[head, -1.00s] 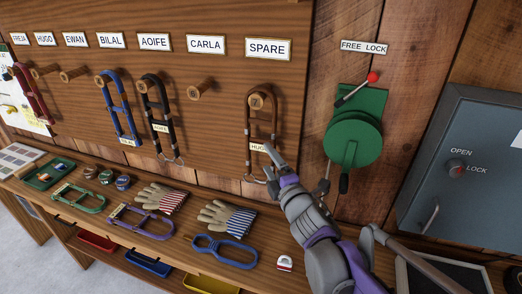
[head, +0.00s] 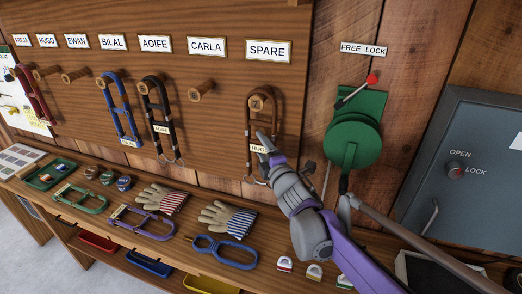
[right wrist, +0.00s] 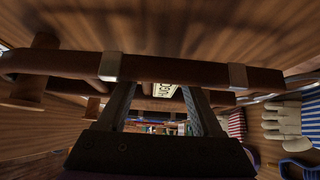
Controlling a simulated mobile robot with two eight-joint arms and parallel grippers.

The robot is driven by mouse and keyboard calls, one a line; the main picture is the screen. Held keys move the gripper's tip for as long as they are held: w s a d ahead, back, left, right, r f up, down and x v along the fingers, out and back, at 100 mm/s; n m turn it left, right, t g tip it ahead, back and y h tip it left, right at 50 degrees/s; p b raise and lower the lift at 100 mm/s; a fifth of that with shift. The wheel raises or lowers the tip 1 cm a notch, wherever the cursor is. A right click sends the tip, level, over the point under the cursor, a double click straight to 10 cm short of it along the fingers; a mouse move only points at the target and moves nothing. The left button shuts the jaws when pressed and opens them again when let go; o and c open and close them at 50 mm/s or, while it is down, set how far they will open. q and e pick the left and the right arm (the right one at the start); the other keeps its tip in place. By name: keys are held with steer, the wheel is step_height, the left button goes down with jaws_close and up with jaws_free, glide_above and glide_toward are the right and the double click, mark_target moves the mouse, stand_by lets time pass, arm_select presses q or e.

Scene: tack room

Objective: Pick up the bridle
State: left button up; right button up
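A brown bridle (head: 276,108) hangs on the wooden peg under the SPARE label, with a small HUGO tag (head: 258,148) on it. My right gripper (head: 268,148) is at the lower part of this bridle, by the tag. In the right wrist view, the brown bridle (right wrist: 200,71) crosses just ahead of the two spread fingers (right wrist: 158,105), with the tag (right wrist: 165,90) showing between them. The fingers are open; I cannot tell whether they touch the strap. My left gripper is not in view.
Red, blue (head: 121,112) and black (head: 158,112) bridles hang on other pegs. The CARLA peg (head: 201,90) is empty. A green reel (head: 352,143) is on the wall at right.

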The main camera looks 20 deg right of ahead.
jaws_close()
stand_by(1.1)
